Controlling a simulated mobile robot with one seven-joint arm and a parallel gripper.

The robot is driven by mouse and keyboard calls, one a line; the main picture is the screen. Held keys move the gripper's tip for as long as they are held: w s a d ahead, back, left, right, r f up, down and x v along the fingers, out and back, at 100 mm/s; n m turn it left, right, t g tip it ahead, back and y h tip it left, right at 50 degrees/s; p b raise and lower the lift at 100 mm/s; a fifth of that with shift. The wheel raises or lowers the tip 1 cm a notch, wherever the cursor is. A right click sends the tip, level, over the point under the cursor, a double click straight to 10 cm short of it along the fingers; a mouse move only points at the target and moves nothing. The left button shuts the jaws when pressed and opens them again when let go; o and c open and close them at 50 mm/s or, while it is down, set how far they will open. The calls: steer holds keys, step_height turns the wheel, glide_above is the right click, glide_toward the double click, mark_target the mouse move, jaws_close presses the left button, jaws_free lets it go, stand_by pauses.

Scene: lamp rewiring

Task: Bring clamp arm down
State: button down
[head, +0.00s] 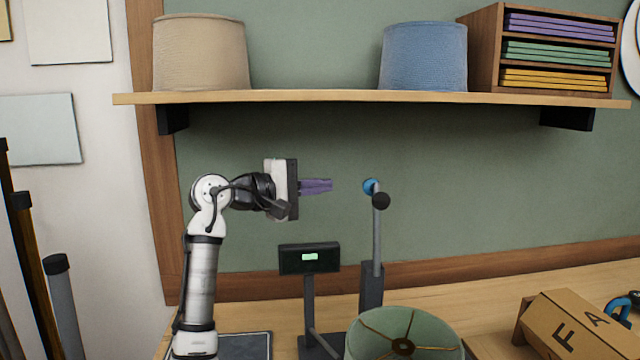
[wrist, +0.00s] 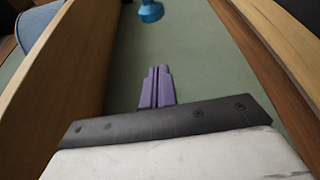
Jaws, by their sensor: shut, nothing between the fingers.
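The clamp arm (head: 377,235) is a grey rod standing upright from a dark block (head: 371,290) on the bench. A blue end piece (head: 370,186) and a black ball (head: 381,200) sit at its top. The blue piece also shows at the top edge of the wrist view (wrist: 150,11). My gripper (head: 331,186) has purple fingers, pressed together with nothing between them. It points right, level with the blue piece and a short gap to its left. In the wrist view the shut fingertips (wrist: 158,68) lie below the blue piece, apart from it.
A shelf (head: 330,98) with a beige shade (head: 200,52), a blue shade (head: 424,57) and a wooden rack (head: 487,50) runs above my arm. A small display (head: 309,258) stands below my gripper. A green shade (head: 440,328) and a cardboard box (head: 575,325) are on the bench.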

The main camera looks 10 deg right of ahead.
steer(key=s+d+p, duration=0.1)
steer(key=d+p, duration=0.1)
steer(key=d, duration=0.4)
steer(key=shift+s+d+p, duration=0.2)
steer(key=shift+d+p, duration=0.15)
steer(key=shift+p, duration=0.05)
steer(key=shift+r, duration=0.15)
